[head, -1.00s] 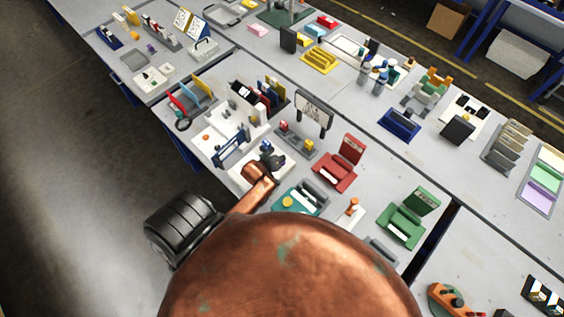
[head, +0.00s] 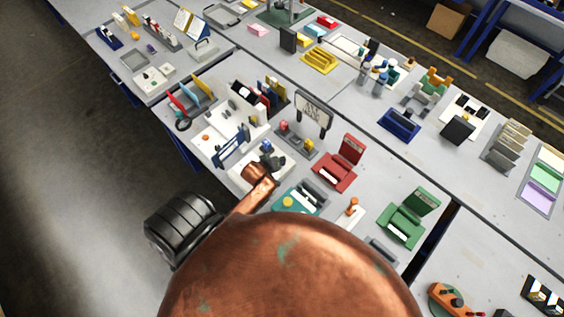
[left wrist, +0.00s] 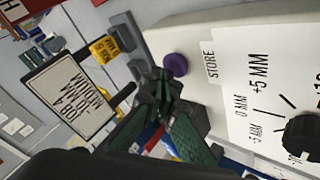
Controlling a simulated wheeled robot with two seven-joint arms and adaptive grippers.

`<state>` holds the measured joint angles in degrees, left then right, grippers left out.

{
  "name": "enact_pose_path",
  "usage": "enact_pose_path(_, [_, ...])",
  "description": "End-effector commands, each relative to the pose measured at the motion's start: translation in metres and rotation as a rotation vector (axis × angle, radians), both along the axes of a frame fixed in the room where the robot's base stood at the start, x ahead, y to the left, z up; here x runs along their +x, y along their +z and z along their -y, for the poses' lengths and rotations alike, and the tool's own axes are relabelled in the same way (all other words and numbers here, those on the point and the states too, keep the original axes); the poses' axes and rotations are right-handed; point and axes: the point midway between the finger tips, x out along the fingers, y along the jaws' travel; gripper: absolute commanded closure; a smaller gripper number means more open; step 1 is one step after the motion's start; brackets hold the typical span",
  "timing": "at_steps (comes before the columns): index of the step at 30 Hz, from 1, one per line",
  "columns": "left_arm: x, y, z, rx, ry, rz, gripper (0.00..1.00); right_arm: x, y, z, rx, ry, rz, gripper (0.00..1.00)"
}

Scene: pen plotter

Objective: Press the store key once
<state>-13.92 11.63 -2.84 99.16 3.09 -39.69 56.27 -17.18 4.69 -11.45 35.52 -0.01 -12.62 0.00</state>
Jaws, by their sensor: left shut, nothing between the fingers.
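A white panel (left wrist: 215,40) fills the right of the left wrist view, with a purple round key (left wrist: 175,65) beside the printed word STORE. A black dial (left wrist: 300,137) sits at its lower right, beside an MM scale. My left gripper (left wrist: 165,98) is shut and empty. Its dark fingertips show just below the purple key; I cannot tell whether they touch it. In the head view my left gripper (head: 271,161) is over a white unit at the table's near side, and the key is hidden there. My right gripper is not in view.
A sign board (head: 314,108) stands behind the gripper; it also shows in the left wrist view (left wrist: 68,97). A blue frame (head: 231,149) stands left of the gripper. A red device (head: 336,172) and a teal device (head: 299,198) stand to its right.

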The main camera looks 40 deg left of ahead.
Motion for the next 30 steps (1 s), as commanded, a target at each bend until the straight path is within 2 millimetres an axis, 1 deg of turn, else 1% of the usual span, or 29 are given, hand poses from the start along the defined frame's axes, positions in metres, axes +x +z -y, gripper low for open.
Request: enact_pose_path(30, [-0.0002, -0.0096, -0.0002, 0.001, -0.001, 0.000, 1.00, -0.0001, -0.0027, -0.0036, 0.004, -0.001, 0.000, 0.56])
